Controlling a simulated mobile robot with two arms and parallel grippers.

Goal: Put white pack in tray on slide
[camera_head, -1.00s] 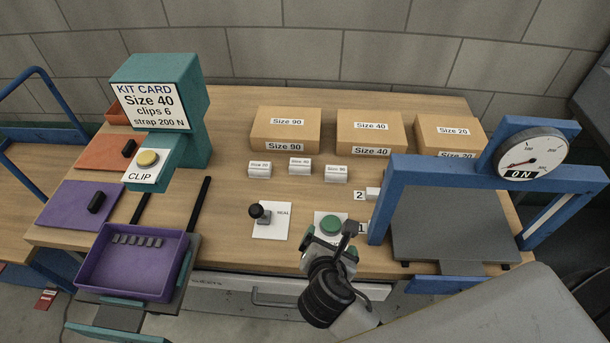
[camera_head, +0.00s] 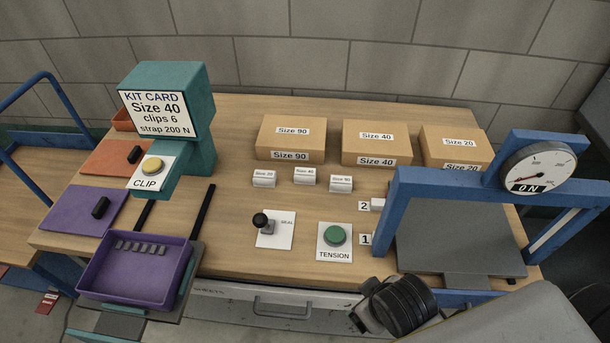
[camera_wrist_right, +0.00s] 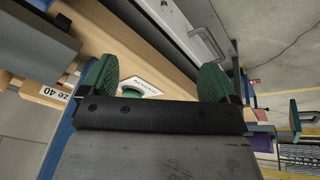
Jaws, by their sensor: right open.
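Three small white packs stand in a row on the bench in the head view: a left one (camera_head: 264,179), a middle one (camera_head: 304,176) that seems to read Size 40, and a right one (camera_head: 341,184). The purple tray (camera_head: 88,282) sits on the slide (camera_head: 190,275) at the front left, with several small grey clips in it. My right gripper shows in the wrist view (camera_wrist_right: 156,78), open and empty, its green pads apart. In the head view its arm is at the bench's front edge, well right of the tray. My left gripper is out of view.
A teal kit card stand (camera_head: 165,105) reads Size 40, clips 6, strap 200 N. Cartons (camera_head: 376,143) stand behind the packs. A black-knobbed SEAL lever (camera_head: 262,222) and green TENSION button (camera_head: 337,236) are in front. A blue frame (camera_head: 480,183) with a gauge stands right.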

